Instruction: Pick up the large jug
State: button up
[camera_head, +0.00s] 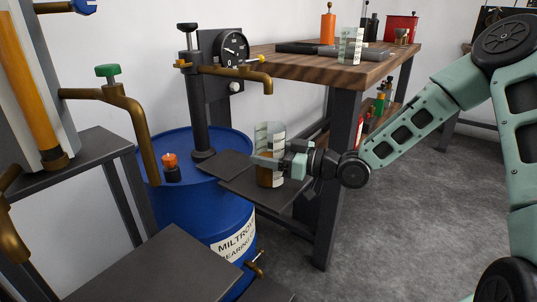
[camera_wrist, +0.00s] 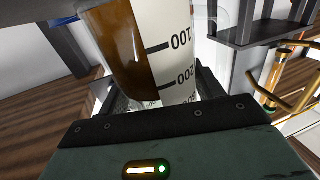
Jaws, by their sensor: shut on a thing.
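A clear graduated jug (camera_head: 268,134) with brown liquid in it stands upright over the dark plate below the brass spout. My gripper (camera_head: 268,162) is shut on this jug from the right, around its middle. In the wrist view the jug (camera_wrist: 170,35) fills the top centre, with the brown liquid at left and black scale marks on a white strip. I cannot tell whether its base touches the plate. A second clear jug (camera_head: 350,47), which looks smaller, stands on the wooden table.
A blue drum (camera_head: 232,215) carries a pump with a brass spout (camera_head: 250,74) above the held jug. The wooden table (camera_head: 330,70) stands close behind, with an orange bottle (camera_head: 328,29) on it. A dark stand (camera_head: 165,275) is in front. Floor at right is clear.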

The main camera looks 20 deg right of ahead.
aim_at(271, 140)
notch_tip(271, 140, up, 3)
jog(key=shift+r+p, duration=0.1)
jog(key=shift+p, duration=0.7)
jog(key=shift+s+d+r, duration=0.2)
jog(key=shift+d, duration=0.1)
jog(key=p+v, duration=0.4)
jog(key=v, duration=1.3)
jog(key=shift+s+f, duration=0.2)
